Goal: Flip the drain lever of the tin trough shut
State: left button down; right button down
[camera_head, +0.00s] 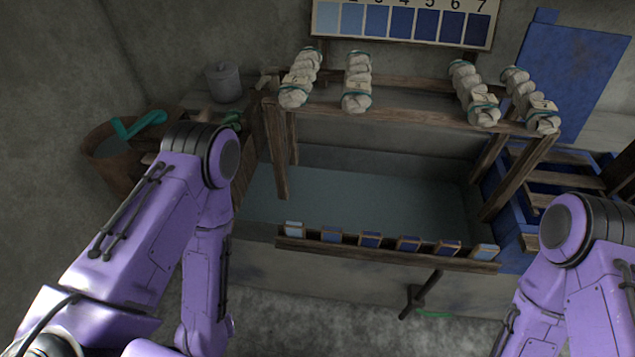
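The tin trough (345,278) stands in the middle, a wide grey basin with bluish-grey liquid (370,200) inside. A dark lever-like bar (428,289) slants down across its front wall, right of centre, with a short crosspiece at its lower end. A small green piece (433,314) shows just below it. I cannot tell which of these is the drain lever, or whether it is open or shut. Both my arms bend downward in the foreground, and both grippers are out of the picture.
A wooden frame (410,113) with several tied white bundles stands over the trough. A rail (385,254) with several small swatches runs along its front edge. A brown tub (112,165) and a lidded pot (223,82) are at left; a blue crate (515,240) is at right.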

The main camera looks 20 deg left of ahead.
aim_at(429, 315)
jog(key=u, duration=0.6)
jog(key=k, duration=1.3)
jog(key=z, duration=1.55)
jog(key=i, duration=0.5)
jog(key=u, duration=0.05)
